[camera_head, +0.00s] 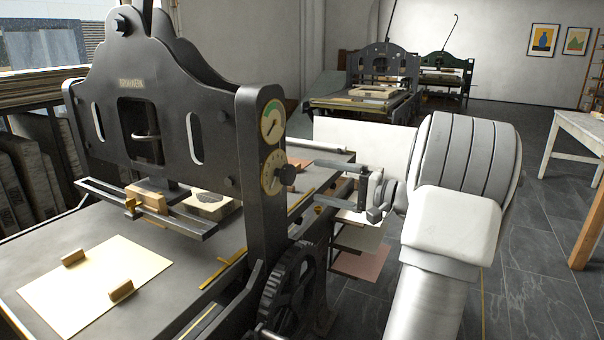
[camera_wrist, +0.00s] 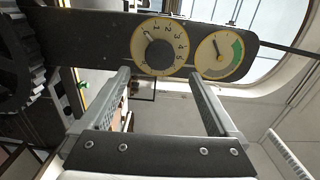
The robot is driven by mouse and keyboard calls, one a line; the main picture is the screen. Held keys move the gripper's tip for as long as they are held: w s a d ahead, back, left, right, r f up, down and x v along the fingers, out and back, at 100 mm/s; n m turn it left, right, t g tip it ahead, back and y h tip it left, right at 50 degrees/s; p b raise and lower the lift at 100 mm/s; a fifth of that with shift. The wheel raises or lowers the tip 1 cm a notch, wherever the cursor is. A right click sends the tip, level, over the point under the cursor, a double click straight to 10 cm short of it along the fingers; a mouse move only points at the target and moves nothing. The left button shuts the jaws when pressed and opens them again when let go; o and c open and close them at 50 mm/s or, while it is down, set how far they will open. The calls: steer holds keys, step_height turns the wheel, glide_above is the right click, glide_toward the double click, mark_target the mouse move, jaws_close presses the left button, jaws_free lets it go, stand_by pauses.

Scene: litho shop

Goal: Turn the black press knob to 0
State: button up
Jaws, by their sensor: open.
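The black press knob (camera_head: 288,175) sticks out from the lower cream dial (camera_head: 270,172) on the press's dark side upright. In the wrist view the knob (camera_wrist: 159,55) is a round black disc at the centre of the numbered dial (camera_wrist: 138,62). Numbers such as 1 to 5 show along one side, and a small mark lies toward the disc's upper left. I cannot tell which number the knob is set to. My gripper (camera_head: 316,181) faces the knob with its fingers open and empty. In the wrist view the fingertips (camera_wrist: 159,73) flank the knob's lower edge, seemingly short of it.
A gauge with a green arc (camera_head: 271,120) sits above the knob's dial. The press upright (camera_head: 259,220) and a toothed wheel (camera_head: 291,290) stand close to my gripper. A cream sheet (camera_head: 95,285) lies on the press bed. Open floor (camera_head: 530,260) lies to the right.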

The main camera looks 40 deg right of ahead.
steer(key=p+v, duration=0.1)
steer(key=v, duration=0.6)
steer(key=shift+s, duration=0.35)
steer(key=shift+d, duration=0.1)
